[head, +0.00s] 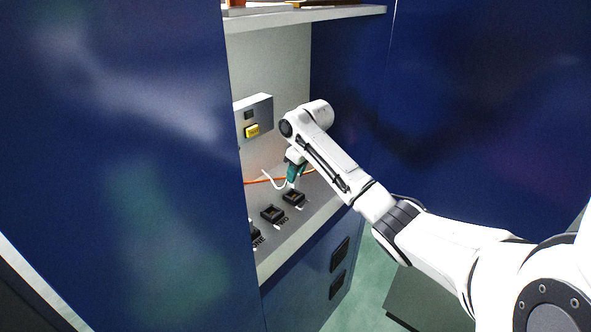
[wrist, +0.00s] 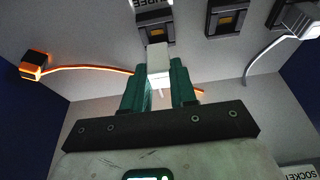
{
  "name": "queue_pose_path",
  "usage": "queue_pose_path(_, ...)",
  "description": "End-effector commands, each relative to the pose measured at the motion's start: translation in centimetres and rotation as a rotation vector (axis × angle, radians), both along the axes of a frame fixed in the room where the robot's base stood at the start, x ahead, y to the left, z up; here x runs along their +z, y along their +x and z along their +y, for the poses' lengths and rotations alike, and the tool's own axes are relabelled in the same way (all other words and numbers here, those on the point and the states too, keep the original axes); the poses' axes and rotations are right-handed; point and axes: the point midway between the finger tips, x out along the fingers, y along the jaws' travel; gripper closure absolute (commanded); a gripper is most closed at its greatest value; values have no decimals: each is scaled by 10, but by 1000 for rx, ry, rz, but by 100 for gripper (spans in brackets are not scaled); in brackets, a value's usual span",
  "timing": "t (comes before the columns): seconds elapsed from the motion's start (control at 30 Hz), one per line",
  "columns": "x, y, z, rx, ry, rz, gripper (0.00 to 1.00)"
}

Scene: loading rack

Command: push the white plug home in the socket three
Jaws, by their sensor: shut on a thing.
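My gripper (wrist: 158,85) has teal fingers and is shut on the white plug (wrist: 157,60), which sticks out past the fingertips. In the wrist view the plug's front end is close to the black socket three (wrist: 155,27), under the partly visible THREE label. I cannot tell whether it touches or enters the opening. In the head view my gripper (head: 294,174) points down just above socket three (head: 294,197), the socket farthest along the shelf. The plug is mostly hidden there.
Another socket (wrist: 228,18) lies beside socket three, and a pale grey plug (wrist: 299,20) with a white cable is at the right. An orange plug (wrist: 34,65) with an orange cable lies left. A grey box (head: 256,108) with a yellow button (head: 252,131) stands behind. Cabinet walls flank the shelf.

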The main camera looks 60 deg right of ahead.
Motion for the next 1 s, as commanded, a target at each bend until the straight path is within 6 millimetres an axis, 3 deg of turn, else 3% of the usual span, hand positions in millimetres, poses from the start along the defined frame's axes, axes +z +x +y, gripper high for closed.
queue_pose_path(0.5,-35,0,0,0,1,0,100)
queue_pose_path(1.0,-40,0,0,0,0,0,100)
